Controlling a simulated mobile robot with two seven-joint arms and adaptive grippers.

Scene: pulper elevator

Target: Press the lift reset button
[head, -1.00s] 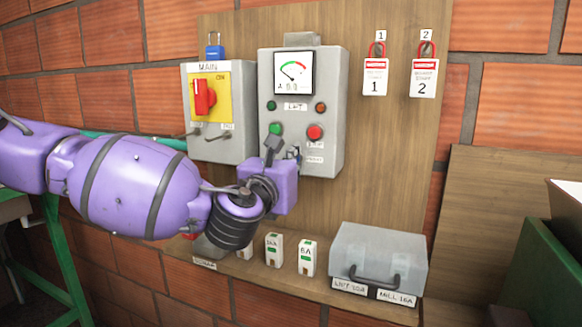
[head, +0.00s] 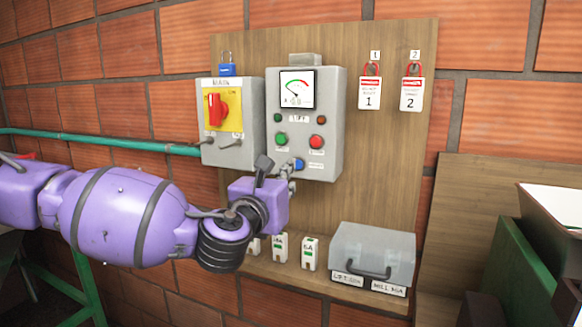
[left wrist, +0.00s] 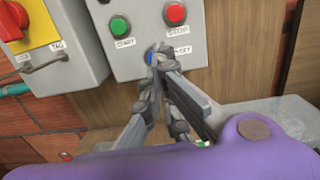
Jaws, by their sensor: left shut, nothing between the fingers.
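The grey lift control box (head: 330,150) hangs on the wooden board. Its blue reset button (head: 299,164) is at the bottom, beside a small label; in the left wrist view the button (left wrist: 149,57) shows partly, mostly covered by the fingertips. My left gripper (head: 289,171) is shut and empty, its tips right at the button. In the left wrist view the gripper tips (left wrist: 160,50) overlap the button; I cannot tell whether they touch it. The green start button (head: 281,139) and red stop button (head: 316,142) sit just above. My right gripper is not in view.
The main switch box (head: 233,155) with its red handle (head: 217,110) is left of the lift box. Tags 1 (head: 371,93) and 2 (head: 413,95) hang at right. A shelf below carries several fuse holders (head: 310,253) and a grey case (head: 385,249).

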